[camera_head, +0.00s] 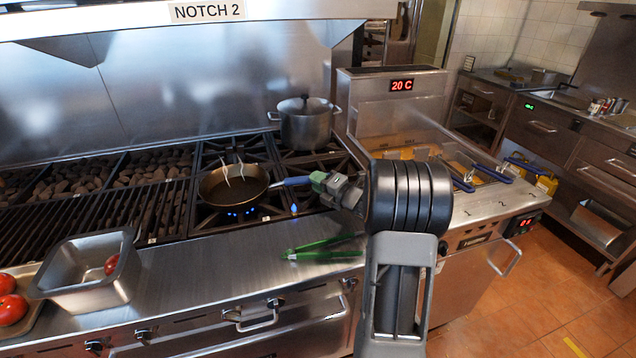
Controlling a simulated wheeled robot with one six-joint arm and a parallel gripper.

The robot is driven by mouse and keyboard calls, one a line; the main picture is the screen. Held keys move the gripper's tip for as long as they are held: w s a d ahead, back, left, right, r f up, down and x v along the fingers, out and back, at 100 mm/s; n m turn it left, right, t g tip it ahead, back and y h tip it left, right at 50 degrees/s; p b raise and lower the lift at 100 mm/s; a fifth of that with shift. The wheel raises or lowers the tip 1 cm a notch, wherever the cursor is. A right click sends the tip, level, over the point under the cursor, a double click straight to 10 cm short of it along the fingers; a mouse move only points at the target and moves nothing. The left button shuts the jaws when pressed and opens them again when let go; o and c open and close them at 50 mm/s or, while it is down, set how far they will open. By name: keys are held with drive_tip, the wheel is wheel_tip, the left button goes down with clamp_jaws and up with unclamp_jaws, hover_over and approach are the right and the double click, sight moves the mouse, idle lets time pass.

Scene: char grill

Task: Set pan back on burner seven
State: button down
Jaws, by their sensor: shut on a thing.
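A dark frying pan (222,185) with a blue handle (290,182) sits level at a gas burner left of the middle of the stove, with blue flames (240,212) below its front edge. Pale wisps rise from it. My gripper (322,183) is shut on the blue handle from the right. My arm hides part of the range to the right. Which burner is number seven cannot be told from here, and whether the pan fully rests on the grate is unclear.
A lidded pot (305,128) stands behind on the right. Green tongs (322,247) lie on the steel front ledge (215,262). A steel container (90,285) and tomatoes (10,308) are at left. A charcoal grill (90,205) adjoins the burners; a fryer (400,115) stands right.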

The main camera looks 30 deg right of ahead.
drive_tip(key=c, duration=1.4)
unclamp_jaws()
drive_tip(key=shift+f, duration=0.15)
drive_tip(key=o, duration=0.5)
drive_tip(key=b+v, duration=0.1)
drive_tip(key=v, duration=0.6)
drive_tip(key=shift+s+d, duration=0.1)
drive_tip(key=shift+s, duration=0.15)
